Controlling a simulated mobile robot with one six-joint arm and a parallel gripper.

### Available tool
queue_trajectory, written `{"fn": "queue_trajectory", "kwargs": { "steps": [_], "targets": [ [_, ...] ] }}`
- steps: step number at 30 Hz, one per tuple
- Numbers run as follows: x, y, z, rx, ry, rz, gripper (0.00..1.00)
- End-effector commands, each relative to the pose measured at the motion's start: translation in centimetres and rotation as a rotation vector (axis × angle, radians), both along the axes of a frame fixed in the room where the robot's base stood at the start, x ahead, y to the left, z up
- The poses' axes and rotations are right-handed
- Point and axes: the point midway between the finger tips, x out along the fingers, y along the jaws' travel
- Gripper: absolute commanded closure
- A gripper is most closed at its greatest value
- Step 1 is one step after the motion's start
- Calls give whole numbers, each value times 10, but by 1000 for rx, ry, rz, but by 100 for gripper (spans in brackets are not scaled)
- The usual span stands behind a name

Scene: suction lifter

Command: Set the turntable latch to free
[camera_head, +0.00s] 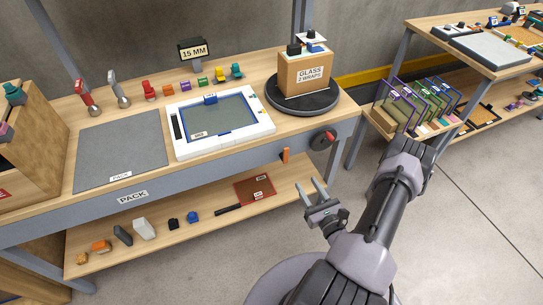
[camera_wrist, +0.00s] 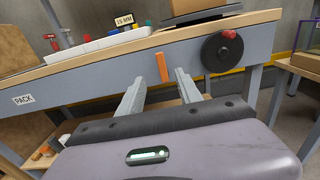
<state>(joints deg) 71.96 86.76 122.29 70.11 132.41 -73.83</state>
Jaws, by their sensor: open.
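The turntable (camera_head: 303,97) is a black round plate on the bench top at the right. A box labelled GLASS 2 WRAPS (camera_head: 305,75) stands on it. On the bench's front face below it is a small orange lever (camera_head: 285,155), which looks like the latch. It stands nearly upright, and in the wrist view the orange lever (camera_wrist: 164,67) shows beyond and between my fingertips. No setting label is readable on it. My gripper (camera_head: 311,185) is open and empty in front of the bench. In the wrist view my gripper (camera_wrist: 160,77) appears apart from the lever.
A black wheel with a red knob (camera_head: 323,140) is on the front face, right of the lever; the wrist view shows the wheel (camera_wrist: 220,52) too. A lower shelf (camera_head: 155,258) holds several small items and a red-brown board (camera_head: 255,189). A second bench (camera_head: 470,75) stands right.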

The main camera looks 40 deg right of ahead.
Motion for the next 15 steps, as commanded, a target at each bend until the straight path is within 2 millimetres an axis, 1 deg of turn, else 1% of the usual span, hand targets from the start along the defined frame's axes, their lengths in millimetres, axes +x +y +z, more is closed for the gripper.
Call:
{"fn": "queue_trajectory", "kwargs": {
  "steps": [2, 5, 9, 12, 15],
  "targets": [
    [12, -2, -2, -3, 1, 5, 58],
    [38, -7, -2, -6, -2, 10, 58],
    [81, -16, -2, -7, -4, 12, 58],
    [110, -23, -1, -6, -5, 12, 58],
    [134, -29, -1, -5, -4, 12, 58]
  ]
}}
